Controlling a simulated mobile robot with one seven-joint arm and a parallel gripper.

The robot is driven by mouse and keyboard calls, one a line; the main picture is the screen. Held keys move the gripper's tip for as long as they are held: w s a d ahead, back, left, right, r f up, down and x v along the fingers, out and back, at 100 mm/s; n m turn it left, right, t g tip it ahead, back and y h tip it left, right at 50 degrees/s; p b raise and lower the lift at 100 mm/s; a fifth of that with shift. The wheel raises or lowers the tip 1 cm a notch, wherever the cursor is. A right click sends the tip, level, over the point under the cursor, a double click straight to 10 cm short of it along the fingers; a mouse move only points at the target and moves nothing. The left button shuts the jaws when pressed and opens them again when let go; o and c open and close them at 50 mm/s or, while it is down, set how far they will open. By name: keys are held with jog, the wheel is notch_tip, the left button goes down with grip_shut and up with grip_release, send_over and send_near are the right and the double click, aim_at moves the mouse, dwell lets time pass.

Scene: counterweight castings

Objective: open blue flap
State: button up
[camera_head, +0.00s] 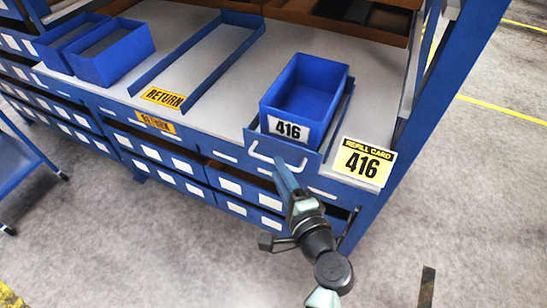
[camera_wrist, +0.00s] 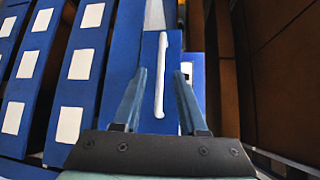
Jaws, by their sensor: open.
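The blue flap (camera_head: 258,143) is an upright panel at the counter's front edge, below the blue bin labelled 416 (camera_head: 306,88). A white bar handle (camera_head: 262,156) is fixed to its face. My gripper (camera_head: 281,166) is in front of the flap, at the handle's right part in the head view. In the wrist view the flap (camera_wrist: 149,62) lies ahead with the white handle (camera_wrist: 161,60) between the two open fingers of my gripper (camera_wrist: 161,73). A gap shows on each side of the handle. The fingers hide part of the flap in the head view.
A yellow refill card 416 (camera_head: 363,162) is right of the flap. An empty blue-railed lane with a RETURN label (camera_head: 163,97) and blue bins (camera_head: 112,54) lie left. Rows of drawers with white labels (camera_head: 183,165) run below. A blue post (camera_head: 420,120) stands right.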

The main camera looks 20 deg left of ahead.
jog(key=shift+x, duration=2.05)
jog(key=shift+c, duration=0.3)
grip_shut()
